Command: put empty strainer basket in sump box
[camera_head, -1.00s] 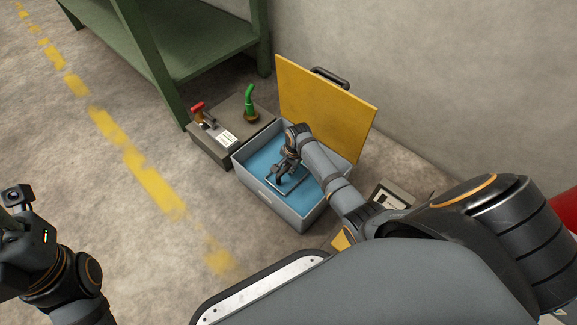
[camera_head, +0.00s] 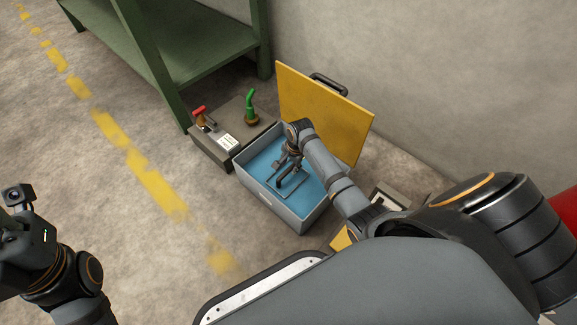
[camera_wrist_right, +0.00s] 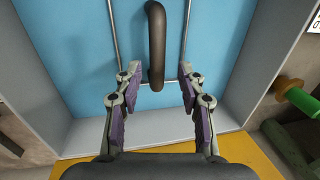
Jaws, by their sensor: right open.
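The sump box (camera_head: 305,219) is an open grey box with a blue inside. The strainer basket (camera_wrist_right: 184,35) is inside it, and its thin metal rim shows as a rectangle against the blue. Its thick dark handle (camera_head: 289,181) stands up; in the right wrist view the handle (camera_wrist_right: 156,50) lies between and just beyond my fingertips. My right gripper (camera_wrist_right: 160,76) is open, with a gap on both sides of the handle. In the head view my right gripper (camera_head: 286,164) is over the basket. My left arm is at the left edge, its fingers out of frame.
The yellow lid (camera_head: 325,112) stands raised behind the box. A green shelf (camera_head: 200,50) stands behind. The floor at front left is clear.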

